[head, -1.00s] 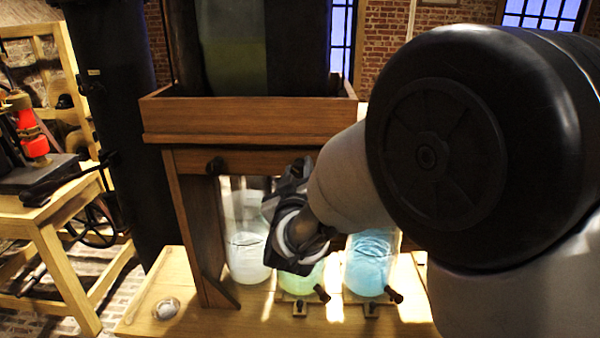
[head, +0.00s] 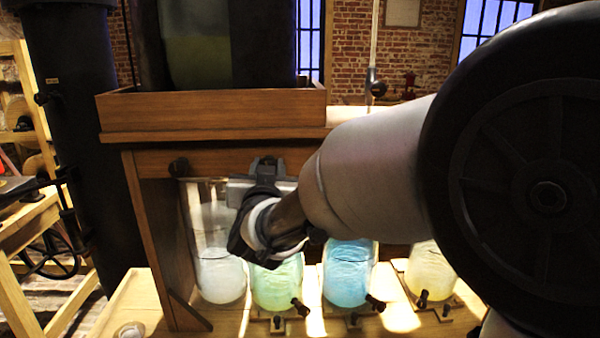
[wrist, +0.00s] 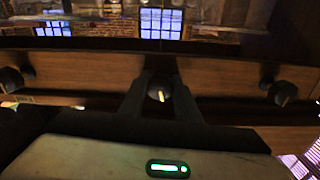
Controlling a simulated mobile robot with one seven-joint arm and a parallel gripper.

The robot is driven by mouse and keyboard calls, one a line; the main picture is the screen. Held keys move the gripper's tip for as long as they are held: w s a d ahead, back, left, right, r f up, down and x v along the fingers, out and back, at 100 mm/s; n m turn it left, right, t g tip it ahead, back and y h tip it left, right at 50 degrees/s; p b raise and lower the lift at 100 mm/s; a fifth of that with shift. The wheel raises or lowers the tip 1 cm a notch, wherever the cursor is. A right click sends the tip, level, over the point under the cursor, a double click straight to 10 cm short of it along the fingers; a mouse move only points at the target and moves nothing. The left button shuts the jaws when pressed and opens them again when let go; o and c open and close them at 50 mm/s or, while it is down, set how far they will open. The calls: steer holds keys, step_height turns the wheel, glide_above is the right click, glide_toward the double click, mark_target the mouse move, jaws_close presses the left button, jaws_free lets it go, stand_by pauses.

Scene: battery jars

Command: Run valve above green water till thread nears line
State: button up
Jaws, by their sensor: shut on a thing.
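The green-water jar (head: 277,285) stands on the wooden bench, second from the left in the head view. My wrist and gripper (head: 266,166) are above it at the wooden rail and hide its upper part. In the wrist view, my gripper (wrist: 160,98) has its two fingers on either side of a dark round valve knob (wrist: 158,86) with a pale mark. The fingers are shut on this knob. The knob is hidden behind my gripper in the head view. I cannot make out a thread or a line on the green jar.
A pale white jar (head: 221,275) stands left of the green one; a blue jar (head: 348,280) and a yellowish jar (head: 430,275) stand right. Another knob (head: 180,167) is on the rail's left. Small dark taps (head: 300,307) stick out before the jars.

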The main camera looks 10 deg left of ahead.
steer(key=shift+f, duration=0.1)
steer(key=shift+f+m+b, duration=0.25)
steer(key=shift+m+b, duration=0.45)
steer(key=shift+b, duration=0.45)
steer(key=shift+r+m+b, duration=0.1)
steer(key=shift+m+b, duration=0.65)
steer(key=shift+m, duration=0.05)
steer(key=shift+r+m, duration=0.15)
steer(key=shift+m, duration=0.15)
steer(key=o, duration=1.2)
steer(key=shift+r, duration=0.1)
